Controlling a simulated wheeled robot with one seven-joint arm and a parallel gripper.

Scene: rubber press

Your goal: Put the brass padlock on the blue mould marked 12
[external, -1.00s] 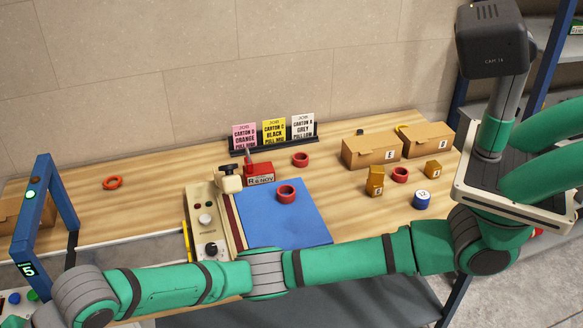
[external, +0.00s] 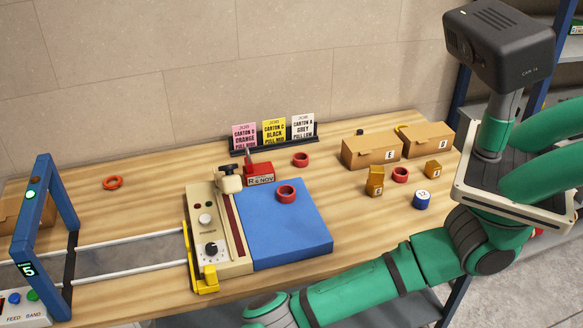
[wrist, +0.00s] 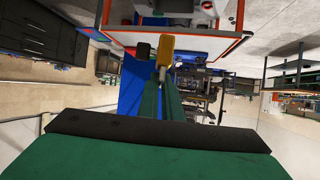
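The blue mould marked 12 (external: 422,200) stands on the right part of the wooden table in the external view, with nothing on its white top. A yellow body with a small grey part, which looks like the brass padlock (wrist: 166,49), is at the tips of my gripper (wrist: 155,55) in the wrist view. A dark fingertip shows beside it; the padlock seems to hide the other. My gripper appears shut on it, away from any surface, though the contact is hard to see. My gripper is outside the external view, below its bottom edge.
Close to the mould are a red ring (external: 400,174), an ochre stack (external: 375,181) and an ochre block (external: 433,169). Cartons (external: 371,152) stand behind. A blue mat (external: 290,235) with a red ring (external: 287,194) and a cream control panel (external: 212,225) lie left.

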